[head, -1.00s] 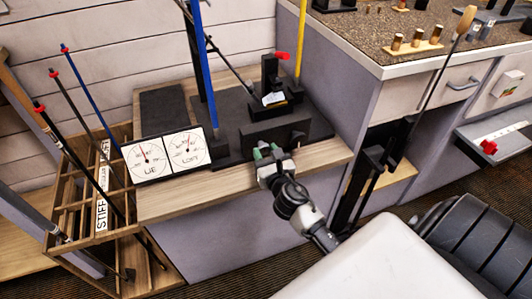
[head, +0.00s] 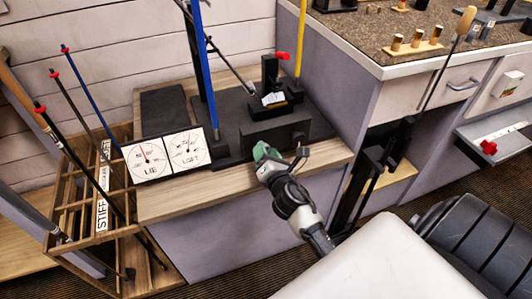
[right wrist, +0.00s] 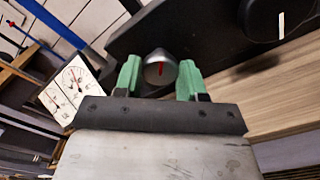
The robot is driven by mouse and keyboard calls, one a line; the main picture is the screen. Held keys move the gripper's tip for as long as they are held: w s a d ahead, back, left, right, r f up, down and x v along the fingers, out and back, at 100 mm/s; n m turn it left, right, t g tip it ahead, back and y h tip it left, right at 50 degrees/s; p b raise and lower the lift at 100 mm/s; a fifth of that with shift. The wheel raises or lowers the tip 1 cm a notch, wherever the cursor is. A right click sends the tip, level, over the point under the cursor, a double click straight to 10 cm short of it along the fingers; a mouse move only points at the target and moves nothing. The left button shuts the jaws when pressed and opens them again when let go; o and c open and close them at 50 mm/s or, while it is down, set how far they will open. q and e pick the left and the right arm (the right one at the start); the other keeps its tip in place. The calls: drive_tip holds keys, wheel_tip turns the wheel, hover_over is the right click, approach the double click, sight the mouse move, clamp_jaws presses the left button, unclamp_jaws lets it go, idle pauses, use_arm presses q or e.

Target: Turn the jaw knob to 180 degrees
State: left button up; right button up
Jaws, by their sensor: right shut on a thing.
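My right gripper (head: 262,152), with green fingers, is at the front of the black bench machine (head: 240,122) in the head view. In the right wrist view the gripper (right wrist: 160,78) is shut on a small silver knob (right wrist: 152,74) with a red line on its face, one finger at each side. The red line runs nearly upright in that view. A second, black knob (right wrist: 281,20) with a white line is to the right of it. No label shows which one is the jaw knob. In the head view the silver knob is hidden behind my gripper. My left gripper is not in view.
LIE and LOFT dials (head: 166,154) stand left of my right gripper. A wooden club rack (head: 70,195) is at the left, a cabinet (head: 410,90) at the right. The front strip of the wooden bench top (head: 185,202) is clear.

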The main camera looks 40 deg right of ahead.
drive_tip(key=m, duration=0.3)
drive_tip(key=shift+m, duration=0.4)
drive_tip(key=shift+m+p, duration=0.4)
drive_tip(key=shift+m, duration=1.4)
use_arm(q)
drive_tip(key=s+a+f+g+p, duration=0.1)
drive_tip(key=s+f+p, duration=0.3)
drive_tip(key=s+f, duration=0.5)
use_arm(e)
drive_tip(key=m, duration=0.8)
drive_tip(key=shift+r, duration=0.1)
drive_tip(key=m+p, duration=0.2)
drive_tip(key=m, duration=0.4)
drive_tip(key=shift+m+p, duration=0.3)
drive_tip(key=shift+p, duration=0.05)
drive_tip(key=shift+m, duration=0.4)
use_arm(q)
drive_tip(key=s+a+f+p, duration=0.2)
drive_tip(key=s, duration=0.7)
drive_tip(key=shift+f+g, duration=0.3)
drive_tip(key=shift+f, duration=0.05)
use_arm(e)
drive_tip(key=m, duration=0.4)
drive_tip(key=shift+m, duration=0.4)
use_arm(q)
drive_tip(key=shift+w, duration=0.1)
use_arm(e)
drive_tip(key=shift+f+m, duration=0.2)
drive_tip(key=shift+m, duration=0.1)
